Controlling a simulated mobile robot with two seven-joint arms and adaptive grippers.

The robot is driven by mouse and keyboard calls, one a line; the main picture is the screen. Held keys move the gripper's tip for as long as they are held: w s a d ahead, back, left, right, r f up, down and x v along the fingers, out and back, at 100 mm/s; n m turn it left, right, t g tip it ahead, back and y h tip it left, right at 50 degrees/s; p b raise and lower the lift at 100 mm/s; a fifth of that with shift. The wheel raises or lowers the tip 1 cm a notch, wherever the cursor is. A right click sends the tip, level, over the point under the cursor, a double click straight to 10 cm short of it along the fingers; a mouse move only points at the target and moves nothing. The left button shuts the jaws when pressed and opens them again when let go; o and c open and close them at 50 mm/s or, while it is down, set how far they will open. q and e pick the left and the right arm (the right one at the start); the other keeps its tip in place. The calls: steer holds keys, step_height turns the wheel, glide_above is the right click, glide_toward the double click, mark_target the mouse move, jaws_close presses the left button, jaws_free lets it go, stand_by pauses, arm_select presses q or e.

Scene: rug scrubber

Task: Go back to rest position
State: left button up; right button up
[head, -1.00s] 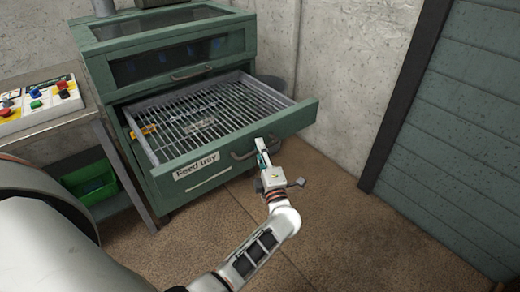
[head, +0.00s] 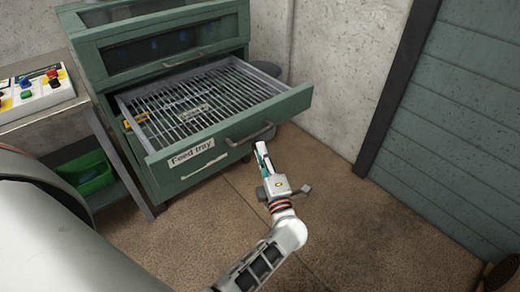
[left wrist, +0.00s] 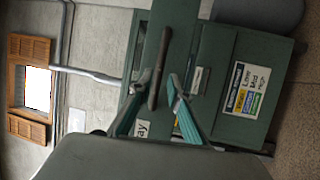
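The feed tray drawer (head: 236,135) of the green cabinet is pulled open, showing a metal grid and a "Feed tray" label. Its dark handle (head: 250,134) is on the drawer front. My left gripper (head: 261,147) is just in front of and below the handle, with a small gap in the head view. In the left wrist view, the two fingers of the left gripper (left wrist: 159,82) are spread apart, with the handle (left wrist: 160,68) seen between and beyond their tips. Nothing is held. My right gripper is in neither view.
A control panel (head: 38,92) with coloured buttons stands on a table at left, with a green bin (head: 92,176) below. A dark round container (head: 238,68) is behind the drawer. A green slatted door (head: 450,120) is at right. The brown floor (head: 370,225) between is clear.

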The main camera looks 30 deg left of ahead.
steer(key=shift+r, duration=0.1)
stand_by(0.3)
arm_select(q)
steer(key=s+d+f+m+t+h+p, duration=0.1)
steer(key=s+d+f+m+t+h, duration=0.1)
steer(key=s+d+m+h, duration=0.45)
steer(key=s+d+f+m+t+h+p, duration=0.25)
steer(key=m+h, duration=0.55)
steer(key=m, duration=0.6)
steer(key=s+f+m+g+h, duration=0.2)
steer(key=s+f+m+g, duration=0.6)
steer(key=s, duration=0.9)
step_height(320, 180, down, 4)
steer(key=shift+a+r+m+p, duration=0.2)
steer(key=shift+m+p, duration=0.15)
steer(key=shift+m, duration=0.7)
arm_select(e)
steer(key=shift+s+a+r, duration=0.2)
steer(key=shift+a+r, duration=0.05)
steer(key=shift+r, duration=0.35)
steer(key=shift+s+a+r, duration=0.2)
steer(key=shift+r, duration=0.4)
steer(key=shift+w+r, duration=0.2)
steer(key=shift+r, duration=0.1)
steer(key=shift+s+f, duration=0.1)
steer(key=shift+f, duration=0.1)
